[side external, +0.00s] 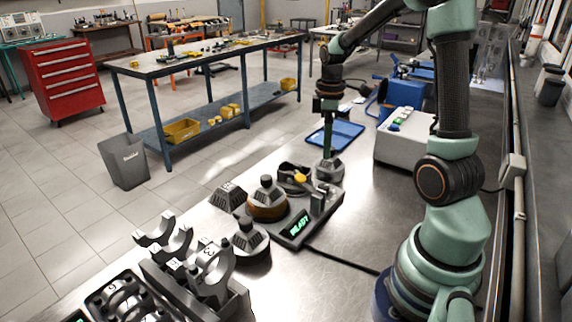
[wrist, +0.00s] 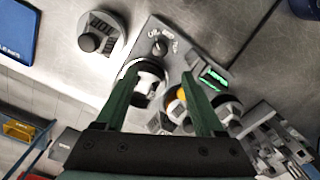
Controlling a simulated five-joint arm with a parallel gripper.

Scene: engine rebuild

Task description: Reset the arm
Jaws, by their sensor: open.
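My gripper (side external: 328,150) points down over the steel bench, near the back end of a grey station plate (side external: 318,221) with a green lit display. In the wrist view its two green fingers (wrist: 160,73) are spread apart, with nothing visibly held between them. A grey part with a dark knob (side external: 329,169) stands just below the fingers in the side view; I cannot tell whether they touch it. In the wrist view a knobbed part (wrist: 95,40) lies beyond the fingertips, and the station's display (wrist: 213,79) is beside the right finger.
Grey knobbed parts (side external: 249,240) and a brown-banded one (side external: 267,200) stand by the station. A rack of metal caps (side external: 194,280) fills the front left. A blue tray (side external: 336,134) and a white box (side external: 404,139) lie behind.

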